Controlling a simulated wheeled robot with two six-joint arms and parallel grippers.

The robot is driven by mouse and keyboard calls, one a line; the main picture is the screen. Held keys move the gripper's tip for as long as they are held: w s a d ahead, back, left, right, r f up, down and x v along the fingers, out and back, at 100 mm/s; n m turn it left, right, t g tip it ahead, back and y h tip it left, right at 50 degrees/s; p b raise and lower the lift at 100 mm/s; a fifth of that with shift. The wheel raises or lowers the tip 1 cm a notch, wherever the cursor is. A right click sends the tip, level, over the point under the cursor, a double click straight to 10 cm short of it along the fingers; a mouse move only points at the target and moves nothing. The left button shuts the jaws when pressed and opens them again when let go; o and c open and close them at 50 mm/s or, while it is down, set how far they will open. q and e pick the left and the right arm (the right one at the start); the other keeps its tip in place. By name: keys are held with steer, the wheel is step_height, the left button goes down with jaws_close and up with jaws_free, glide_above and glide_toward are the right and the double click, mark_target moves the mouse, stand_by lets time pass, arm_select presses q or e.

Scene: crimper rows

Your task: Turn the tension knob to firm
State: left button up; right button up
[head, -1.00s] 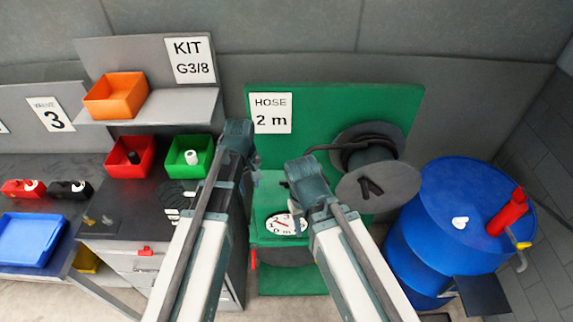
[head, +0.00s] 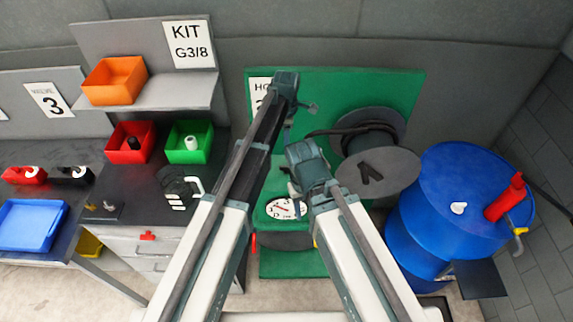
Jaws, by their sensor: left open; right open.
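A green hose station (head: 335,85) stands at centre. Its bench carries a white dial (head: 285,208) with dark marks and a red needle. I cannot make out a tension knob or its setting for sure; a small red part (head: 252,243) shows at the bench's left edge, partly behind my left arm. My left gripper (head: 300,118) is open in front of the green back panel, covering part of the HOSE sign (head: 258,87). My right gripper (head: 295,190) is open just above the dial and partly covers it. Neither gripper visibly holds anything.
A hose reel with a grey disc (head: 395,172) is right of my grippers. A blue drum (head: 450,200) with a red pump handle (head: 505,198) stands further right. Left are a dark bench with red (head: 120,155) and green bins (head: 180,155), and a shelf with an orange bin (head: 113,95).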

mark_target(286, 168)
arm_select(q)
step_height(286, 168, down, 14)
steer(key=b, duration=1.3)
steer(key=shift+r, duration=0.25)
jaws_close()
